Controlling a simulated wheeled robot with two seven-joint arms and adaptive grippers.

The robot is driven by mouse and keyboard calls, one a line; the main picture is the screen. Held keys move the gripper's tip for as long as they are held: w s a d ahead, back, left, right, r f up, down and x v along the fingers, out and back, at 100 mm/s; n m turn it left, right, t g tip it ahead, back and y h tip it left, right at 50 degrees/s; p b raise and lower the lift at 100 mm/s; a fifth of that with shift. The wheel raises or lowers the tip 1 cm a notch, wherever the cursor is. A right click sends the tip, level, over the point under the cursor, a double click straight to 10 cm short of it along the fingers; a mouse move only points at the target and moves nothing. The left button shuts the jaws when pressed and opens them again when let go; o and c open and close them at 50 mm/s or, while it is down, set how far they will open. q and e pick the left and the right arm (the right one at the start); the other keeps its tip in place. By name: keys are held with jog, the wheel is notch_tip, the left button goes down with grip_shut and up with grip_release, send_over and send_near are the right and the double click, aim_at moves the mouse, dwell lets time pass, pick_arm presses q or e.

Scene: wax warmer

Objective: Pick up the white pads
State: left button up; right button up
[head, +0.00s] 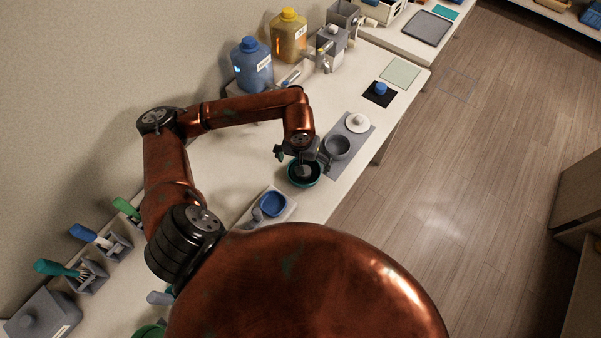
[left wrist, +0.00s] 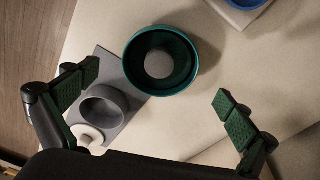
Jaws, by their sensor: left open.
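A teal bowl (head: 318,179) stands on the counter under my left gripper (head: 303,158). A pale grey-white round thing (left wrist: 158,64) lies inside the bowl (left wrist: 133,50) in the left wrist view; it may be the white pads, but I cannot tell separate pads. My left gripper (left wrist: 157,86) is open, its green-padded fingers wide apart, and nothing is between them. The bowl appears beyond the fingertips there, and part of it is hidden by the gripper in the head view. My right gripper is not in view.
A grey mat (head: 341,165) beside the bowl holds a grey cup (head: 337,147) and a white round knobbed piece (head: 357,123). A blue bowl (head: 272,203) sits on a pale tray nearer me. Blue (head: 252,67) and amber (head: 288,38) jugs stand along the wall.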

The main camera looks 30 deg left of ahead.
pick_arm(q)
jog(key=shift+w+f, duration=0.2)
jog(key=shift+f, duration=0.95)
jog(key=f, duration=0.1)
jog(key=f+p, duration=0.1)
jog(key=f, duration=0.1)
jog(key=w+f+p, duration=0.1)
jog(key=f, duration=0.1)
jog(key=shift+a+f, duration=0.25)
jog(key=shift+c, duration=0.4)
jog(key=shift+w, duration=0.1)
jog(key=c, duration=1.5)
jog(key=shift+r, duration=0.25)
